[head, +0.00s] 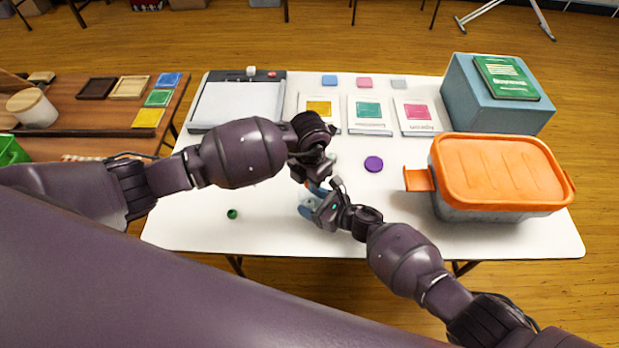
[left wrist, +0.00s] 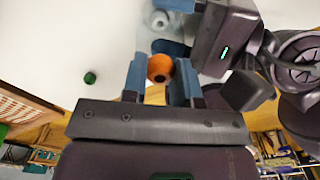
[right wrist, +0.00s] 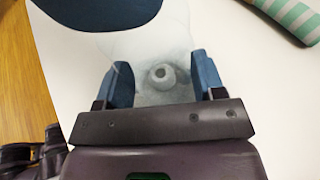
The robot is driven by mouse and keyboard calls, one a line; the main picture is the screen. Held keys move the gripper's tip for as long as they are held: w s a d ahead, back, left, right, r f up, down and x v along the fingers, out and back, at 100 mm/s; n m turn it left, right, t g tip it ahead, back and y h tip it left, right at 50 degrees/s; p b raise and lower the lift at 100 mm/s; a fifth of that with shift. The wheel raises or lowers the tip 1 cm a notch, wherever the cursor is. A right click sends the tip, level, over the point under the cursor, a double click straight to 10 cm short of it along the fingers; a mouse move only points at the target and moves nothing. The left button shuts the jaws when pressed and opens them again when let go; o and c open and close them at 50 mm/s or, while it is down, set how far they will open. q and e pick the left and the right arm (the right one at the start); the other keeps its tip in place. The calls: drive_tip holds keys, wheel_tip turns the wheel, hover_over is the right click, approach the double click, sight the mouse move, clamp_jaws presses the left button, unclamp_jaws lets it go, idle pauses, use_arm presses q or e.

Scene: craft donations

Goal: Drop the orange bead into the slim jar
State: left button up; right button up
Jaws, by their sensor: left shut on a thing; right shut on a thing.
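My left gripper (left wrist: 163,80) is shut on the orange bead (left wrist: 159,68), which sits between its blue fingertips in the left wrist view. My right gripper (right wrist: 152,82) is shut on the clear slim jar (right wrist: 150,62); a pale, ring-shaped bead (right wrist: 161,74) shows through its glass. In the head view the left gripper (head: 318,184) is just above and beside the right gripper (head: 309,204), near the table's middle. The arms hide most of the jar there. I cannot tell whether the orange bead is directly over the jar's mouth.
A green bead (head: 232,213) lies to the left on the white table. A purple disc (head: 374,164) and an orange-lidded bin (head: 500,172) are on the right. A green-striped object (right wrist: 292,16) lies close by. A paper trimmer (head: 237,103) and cards (head: 369,114) stand behind.

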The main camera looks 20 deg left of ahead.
use_arm(q)
drive_tip(key=shift+f, duration=0.4)
idle(0.6)
drive_tip(key=o, duration=1)
drive_tip(key=shift+c, duration=0.2)
drive_tip(key=shift+r, duration=0.1)
wheel_tip(320, 180, up, 12)
use_arm(e)
drive_tip(key=o, duration=0.8)
drive_tip(key=shift+s+d+r, duration=0.15)
drive_tip(key=shift+d, duration=0.45)
use_arm(q)
drive_tip(key=shift+r+p, duration=0.8)
drive_tip(key=shift+p, duration=0.05)
use_arm(e)
drive_tip(key=v, duration=0.9)
drive_tip(key=shift+s+d+r, duration=0.15)
drive_tip(key=shift+d, duration=0.05)
